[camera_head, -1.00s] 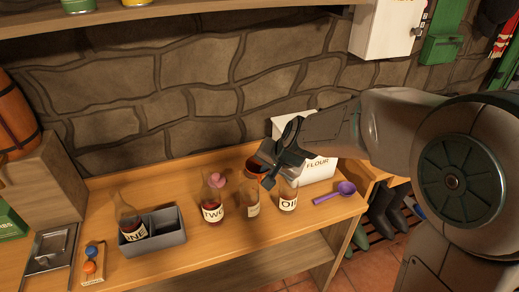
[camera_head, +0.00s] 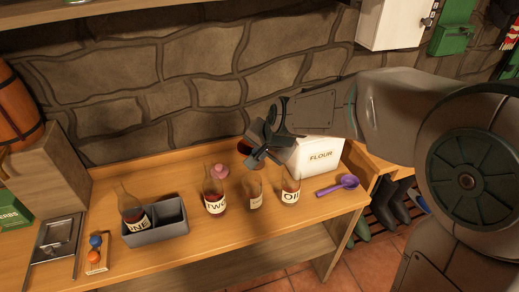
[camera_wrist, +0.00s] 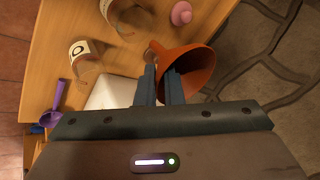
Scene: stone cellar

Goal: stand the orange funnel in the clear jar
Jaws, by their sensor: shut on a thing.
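The orange funnel (camera_wrist: 195,72) is in my gripper (camera_wrist: 160,75), with its wide mouth toward the right in the wrist view. In the head view only a dark orange part of the funnel (camera_head: 244,146) shows behind my gripper (camera_head: 262,152). My gripper is shut on it and holds it above the back of the bench, behind the glass vessels. A small clear glass vessel (camera_head: 253,192) with a pale label stands between the bottle marked TWO (camera_head: 215,190) and the one marked OIL (camera_head: 290,190). It looks like the clear jar, but I cannot tell surely.
A white FLOUR box (camera_head: 320,154) stands right of my gripper, and a purple scoop (camera_head: 338,186) lies before it. A pink object (camera_head: 221,170) sits behind TWO. A grey caddy (camera_head: 172,235) holds a bottle marked ONE (camera_head: 132,207). The stone wall is close behind.

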